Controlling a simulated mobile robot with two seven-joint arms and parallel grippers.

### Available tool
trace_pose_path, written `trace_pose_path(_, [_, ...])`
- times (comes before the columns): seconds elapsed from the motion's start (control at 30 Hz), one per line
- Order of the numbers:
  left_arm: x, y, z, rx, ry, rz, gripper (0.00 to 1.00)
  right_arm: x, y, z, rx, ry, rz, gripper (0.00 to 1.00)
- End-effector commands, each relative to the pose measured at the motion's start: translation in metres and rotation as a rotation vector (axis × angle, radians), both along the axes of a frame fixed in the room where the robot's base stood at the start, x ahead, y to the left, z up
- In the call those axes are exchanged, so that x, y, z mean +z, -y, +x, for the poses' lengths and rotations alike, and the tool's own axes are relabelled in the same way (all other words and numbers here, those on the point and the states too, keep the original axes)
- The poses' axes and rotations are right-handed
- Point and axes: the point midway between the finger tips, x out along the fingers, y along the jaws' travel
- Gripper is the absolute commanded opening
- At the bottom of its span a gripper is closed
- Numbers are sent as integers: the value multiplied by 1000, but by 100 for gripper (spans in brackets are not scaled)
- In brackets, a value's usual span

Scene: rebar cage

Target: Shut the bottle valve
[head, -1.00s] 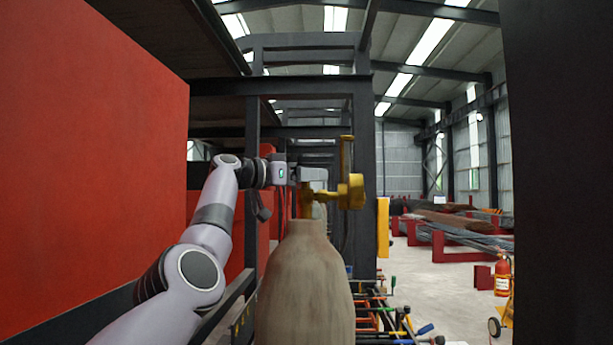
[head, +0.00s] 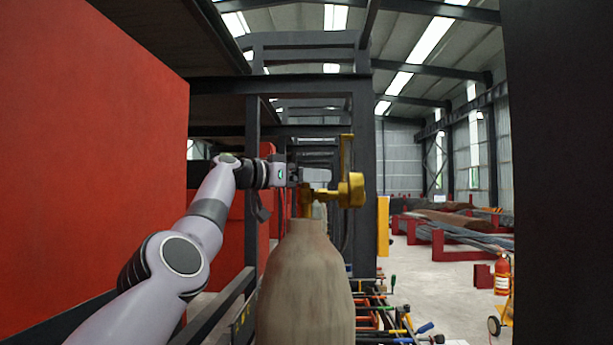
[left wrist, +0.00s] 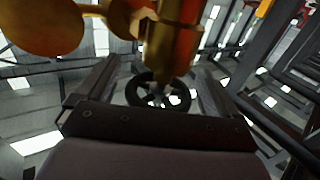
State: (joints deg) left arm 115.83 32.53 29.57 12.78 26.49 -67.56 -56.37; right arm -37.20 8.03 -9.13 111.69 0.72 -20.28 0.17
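The bottle (head: 305,285) is a tall beige cylinder standing upright in front of me in the head view. Its brass-yellow valve (head: 322,196) sits on top, with a round gauge-like part (head: 351,190) to the right. In the left wrist view the brass valve body (left wrist: 172,42) hangs in from the top. A dark spoked handwheel (left wrist: 160,92) shows between the fingers. My left gripper (left wrist: 155,68) is open, its fingers on either side of the wheel with visible gaps. In the head view the left gripper (head: 297,177) is just left of the valve, partly hard to make out. My right gripper is not in view.
A large red panel (head: 95,170) fills the left side. A dark post (head: 363,180) stands behind the valve, and a dark column (head: 560,170) blocks the right. Several coloured tools (head: 400,325) lie low beside the bottle. A fire extinguisher (head: 502,275) stands right.

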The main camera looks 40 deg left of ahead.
Motion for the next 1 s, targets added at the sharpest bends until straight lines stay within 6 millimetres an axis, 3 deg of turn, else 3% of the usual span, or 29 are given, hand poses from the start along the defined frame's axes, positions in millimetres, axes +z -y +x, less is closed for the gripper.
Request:
trace_pose_path(0.43, [0, -3, -8, 5, 10, 0, 96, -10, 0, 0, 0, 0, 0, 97])
trace_pose_path(0.8, [-1, -17, -50, 5, 9, 0, 96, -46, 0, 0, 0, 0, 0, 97])
trace_pose_path(1.0, [0, -22, -66, 5, 5, -1, 96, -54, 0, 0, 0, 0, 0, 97])
